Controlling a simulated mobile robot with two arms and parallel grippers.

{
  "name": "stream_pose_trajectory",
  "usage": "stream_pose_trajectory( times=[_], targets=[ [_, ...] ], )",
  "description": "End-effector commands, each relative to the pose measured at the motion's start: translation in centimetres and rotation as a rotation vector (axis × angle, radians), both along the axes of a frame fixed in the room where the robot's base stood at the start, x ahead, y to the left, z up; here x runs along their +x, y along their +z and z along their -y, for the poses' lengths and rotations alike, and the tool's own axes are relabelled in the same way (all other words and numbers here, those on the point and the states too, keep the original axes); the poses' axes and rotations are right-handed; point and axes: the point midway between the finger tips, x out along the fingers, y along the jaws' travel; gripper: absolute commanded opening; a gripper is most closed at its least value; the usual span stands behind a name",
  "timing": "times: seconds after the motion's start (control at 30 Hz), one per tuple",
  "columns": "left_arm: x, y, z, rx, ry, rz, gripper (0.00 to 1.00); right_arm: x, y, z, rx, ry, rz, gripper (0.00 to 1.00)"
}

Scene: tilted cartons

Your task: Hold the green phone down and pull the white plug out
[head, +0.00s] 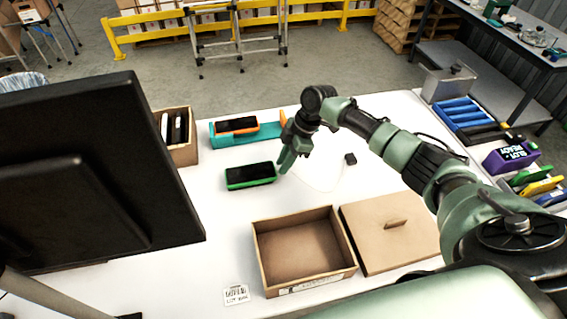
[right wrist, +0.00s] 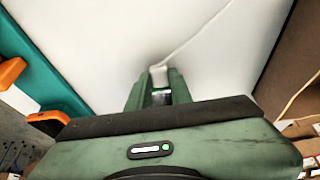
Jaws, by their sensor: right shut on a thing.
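The green phone (head: 250,175), with a dark screen, lies on the white table in the head view. My right gripper (head: 287,161) reaches down at the phone's right end. In the right wrist view its fingers (right wrist: 159,92) are shut on the white plug (right wrist: 159,76), of which only a small part shows. A thin white cable (right wrist: 198,35) runs from the plug up to the right. The green phone cannot be made out in the right wrist view, so whether the plug still sits in it cannot be told. My left gripper is not in view.
An orange phone (head: 237,125) rests on a teal stand (head: 262,141) behind the green phone. An open carton (head: 262,262) and its lid (head: 392,236) lie in front. A small black block (head: 350,158) sits right of the gripper. A black monitor (head: 90,170) fills the left.

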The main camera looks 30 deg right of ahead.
Motion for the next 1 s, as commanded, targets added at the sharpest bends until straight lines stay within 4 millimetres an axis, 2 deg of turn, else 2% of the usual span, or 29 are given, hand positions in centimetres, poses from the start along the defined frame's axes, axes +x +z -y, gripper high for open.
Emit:
stream_pose_trajectory(
  times=[0.07, 0.1, 0.17, 0.57, 1.0],
  targets=[
    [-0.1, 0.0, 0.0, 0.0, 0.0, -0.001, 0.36, 0.0, 0.0, 0.0, 0.0, 0.0, 0.001, 0.0],
    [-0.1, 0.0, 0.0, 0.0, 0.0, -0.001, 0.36, 0.0, 0.0, 0.0, 0.0, 0.0, 0.001, 0.32],
    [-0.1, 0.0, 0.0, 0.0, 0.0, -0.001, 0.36, 0.0, 0.1, 0.0, 0.0, 0.0, 0.001, 0.46],
    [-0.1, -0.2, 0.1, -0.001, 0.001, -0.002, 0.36, 0.0, 0.5, 0.3, 0.001, -0.001, 0.002, 0.46],
    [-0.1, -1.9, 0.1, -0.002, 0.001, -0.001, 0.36, -0.6, 6.5, 2.7, 0.0, -0.001, 0.003, 0.46]
  ],
)
